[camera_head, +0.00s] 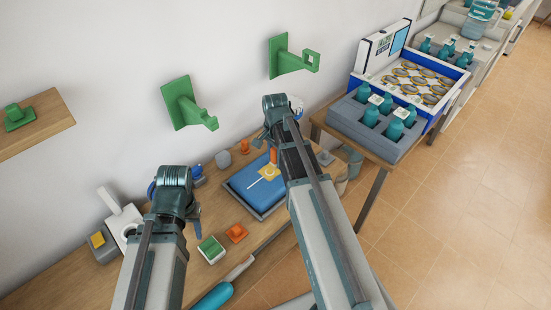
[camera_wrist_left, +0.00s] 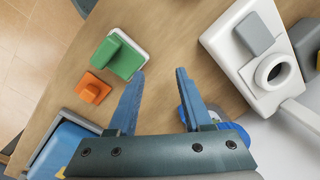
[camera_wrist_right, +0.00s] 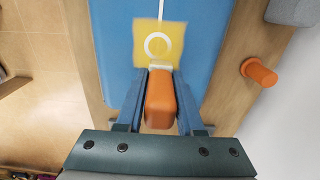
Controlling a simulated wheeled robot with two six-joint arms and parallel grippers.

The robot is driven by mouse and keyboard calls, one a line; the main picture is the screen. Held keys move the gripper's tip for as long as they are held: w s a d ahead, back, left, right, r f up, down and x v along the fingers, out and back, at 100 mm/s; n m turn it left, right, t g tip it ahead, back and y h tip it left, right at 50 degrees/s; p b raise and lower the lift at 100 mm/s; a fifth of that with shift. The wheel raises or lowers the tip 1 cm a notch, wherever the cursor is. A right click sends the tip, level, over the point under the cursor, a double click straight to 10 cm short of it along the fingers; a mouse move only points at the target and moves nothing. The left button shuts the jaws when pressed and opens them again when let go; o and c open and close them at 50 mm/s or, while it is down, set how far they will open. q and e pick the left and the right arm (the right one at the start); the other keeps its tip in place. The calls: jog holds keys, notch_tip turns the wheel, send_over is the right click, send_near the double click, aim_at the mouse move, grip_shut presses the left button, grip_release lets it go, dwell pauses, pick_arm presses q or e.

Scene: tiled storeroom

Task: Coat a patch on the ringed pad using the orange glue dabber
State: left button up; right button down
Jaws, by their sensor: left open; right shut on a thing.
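The blue pad (camera_head: 243,187) lies in a dark-rimmed tray on the wooden bench. A yellow square (camera_head: 268,172) with a white ring and a white line lies on it; it also shows in the right wrist view (camera_wrist_right: 176,30). My right gripper (camera_wrist_right: 160,98) is shut on the orange glue dabber (camera_wrist_right: 160,105), whose pale tip is at the square's near edge in that view. I cannot tell whether the tip touches. The dabber (camera_head: 273,155) partly shows in the head view. My left gripper (camera_wrist_left: 158,75) is open and empty above the bench, left of the pad.
A green block (camera_head: 211,249) and an orange block (camera_head: 236,232) sit between the left gripper and front edge. An orange peg (camera_wrist_right: 260,73) stands beside the pad. A white device (camera_head: 122,217) is at left. Green brackets (camera_head: 186,104) project from the wall. A bottle tray (camera_head: 370,128) is at right.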

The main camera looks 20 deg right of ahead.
aim_at(267, 172)
pick_arm(q)
jog(key=shift+r, duration=0.1)
pick_arm(e)
jog(key=shift+s+a, duration=0.35)
jog(key=shift+a, duration=0.55)
jog(key=shift+s+a, duration=0.35)
jog(key=shift+a, duration=0.55)
pick_arm(q)
jog(key=shift+r, duration=0.1)
pick_arm(e)
jog(key=shift+r, duration=0.2)
pick_arm(q)
notch_tip(267, 172, up, 6)
jog(key=p, duration=0.6)
pick_arm(e)
notch_tip(267, 172, up, 6)
jog(key=shift+f, duration=0.1)
pick_arm(q)
notch_tip(267, 172, up, 3)
jog(key=p, duration=0.3)
pick_arm(e)
notch_tip(267, 172, up, 3)
